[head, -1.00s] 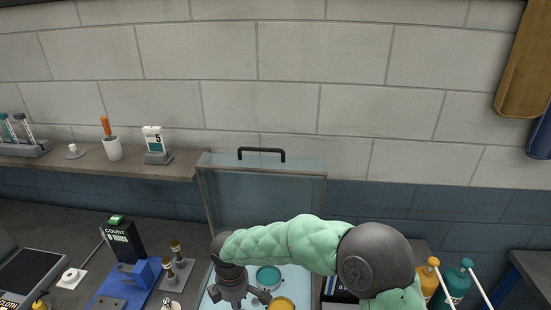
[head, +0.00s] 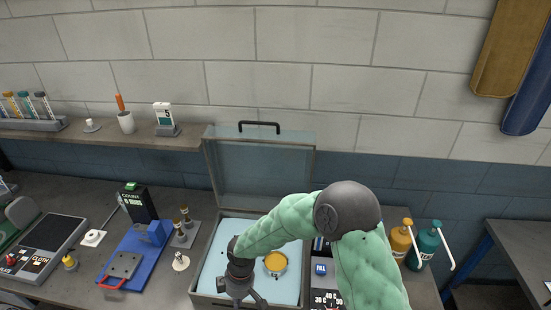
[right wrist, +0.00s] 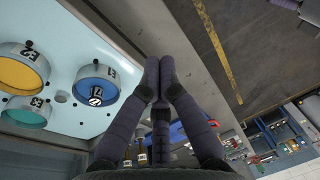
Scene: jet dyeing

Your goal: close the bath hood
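The bath hood (head: 262,172) is a clear panel in a grey frame with a black handle (head: 259,126) along its top edge. It stands open, raised upright at the back of the bath. The bath (head: 213,262) has a pale blue surface, partly hidden by my right arm. My right gripper (head: 241,297) is low over the bath's front part, apart from the hood. In the right wrist view its dark fingers (right wrist: 159,68) come together with nothing seen between them, beside the bath's grey rim (right wrist: 137,45). My left gripper is not in view.
A yellow round pot (head: 275,263) sits in the bath. Left are a blue fixture (head: 133,258), small dark-topped bottles and a scale (head: 45,248). Right are orange and teal pump bottles (head: 427,243). A shelf (head: 80,138) is at the back left.

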